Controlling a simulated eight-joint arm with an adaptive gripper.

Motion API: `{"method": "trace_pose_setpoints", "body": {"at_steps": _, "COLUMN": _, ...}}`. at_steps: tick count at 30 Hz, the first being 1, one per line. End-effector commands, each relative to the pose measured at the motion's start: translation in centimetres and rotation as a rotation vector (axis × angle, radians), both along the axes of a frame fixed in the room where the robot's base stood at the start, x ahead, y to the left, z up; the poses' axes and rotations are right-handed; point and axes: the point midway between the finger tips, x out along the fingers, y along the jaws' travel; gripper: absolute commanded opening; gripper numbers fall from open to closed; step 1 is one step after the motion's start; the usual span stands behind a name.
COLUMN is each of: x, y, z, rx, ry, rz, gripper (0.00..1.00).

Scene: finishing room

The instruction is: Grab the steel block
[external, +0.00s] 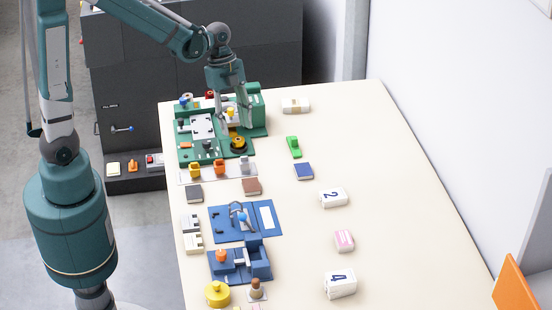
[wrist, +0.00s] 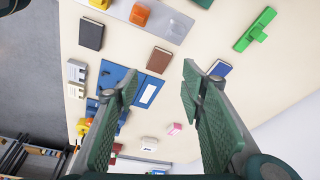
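A small grey block (external: 245,164), which looks like the steel block, stands at the right end of a light grey tray (external: 208,175). A yellow block (external: 195,170) and an orange block (external: 219,168) stand on the same tray to its left. My gripper (external: 233,122) is over the green fixture, farther back than the grey block. In the wrist view, my gripper (wrist: 160,72) has its two fingers wide apart with nothing between them.
The green fixture (external: 185,152) surrounds the space below my gripper. A brown block (external: 251,186), a dark block (external: 194,194) and a blue fixture (external: 222,233) lie nearer. A green handled thing (external: 294,147) lies to the right. The table's right side (external: 400,200) is clear.

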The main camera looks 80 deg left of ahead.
Motion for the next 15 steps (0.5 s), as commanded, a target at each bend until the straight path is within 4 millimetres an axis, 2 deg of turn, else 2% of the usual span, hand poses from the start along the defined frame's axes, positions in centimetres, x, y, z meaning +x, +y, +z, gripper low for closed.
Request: {"method": "trace_pose_setpoints", "body": {"at_steps": 15, "x": 2.5, "y": 3.7, "z": -6.8, "rx": -0.082, "ry": -0.002, "rz": -0.305, "gripper": 0.40}}
